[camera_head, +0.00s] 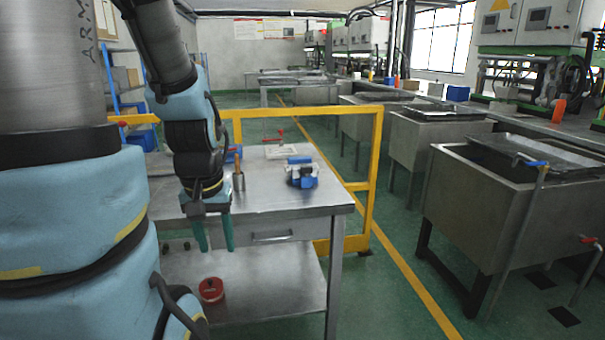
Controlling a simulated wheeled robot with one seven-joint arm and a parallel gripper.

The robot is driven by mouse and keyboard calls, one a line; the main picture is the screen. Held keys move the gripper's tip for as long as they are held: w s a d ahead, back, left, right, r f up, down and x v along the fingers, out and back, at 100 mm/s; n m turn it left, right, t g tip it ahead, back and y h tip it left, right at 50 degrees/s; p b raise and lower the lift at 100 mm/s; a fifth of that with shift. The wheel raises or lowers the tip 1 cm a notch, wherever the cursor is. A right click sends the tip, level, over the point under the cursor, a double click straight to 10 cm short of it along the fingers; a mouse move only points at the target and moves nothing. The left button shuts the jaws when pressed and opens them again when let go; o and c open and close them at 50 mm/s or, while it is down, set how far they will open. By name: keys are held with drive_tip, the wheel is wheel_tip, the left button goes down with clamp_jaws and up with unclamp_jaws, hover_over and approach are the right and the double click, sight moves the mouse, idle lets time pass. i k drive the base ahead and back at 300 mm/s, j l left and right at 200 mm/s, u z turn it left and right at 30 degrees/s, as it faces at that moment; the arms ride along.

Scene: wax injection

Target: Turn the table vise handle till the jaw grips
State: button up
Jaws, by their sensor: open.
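A small blue table vise (301,173) sits on the steel table (270,196), toward its right side. Grey metal parts show on its top; its handle and the jaw gap are too small to make out. My gripper (214,240) hangs down at the table's front edge, left of the vise and apart from it. Its two green fingers point down, are spread apart and hold nothing.
A brown upright cylinder (238,178) stands on the table just right of my wrist. A red-handled item (280,134) lies near the back. A yellow rail (376,150) runs behind the table. A red container (211,289) is on the lower shelf. Steel tanks (470,215) stand right.

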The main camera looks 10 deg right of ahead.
sight(306, 170)
drive_tip(key=i+l, duration=0.1)
drive_tip(key=l, duration=0.35)
drive_tip(key=i+l, duration=0.15)
drive_tip(key=l, duration=0.25)
drive_tip(key=i+l, duration=0.1)
drive_tip(key=l, duration=0.35)
drive_tip(key=i+l, duration=0.15)
drive_tip(key=l, duration=0.25)
drive_tip(key=i+l, duration=0.1)
drive_tip(key=l, duration=0.35)
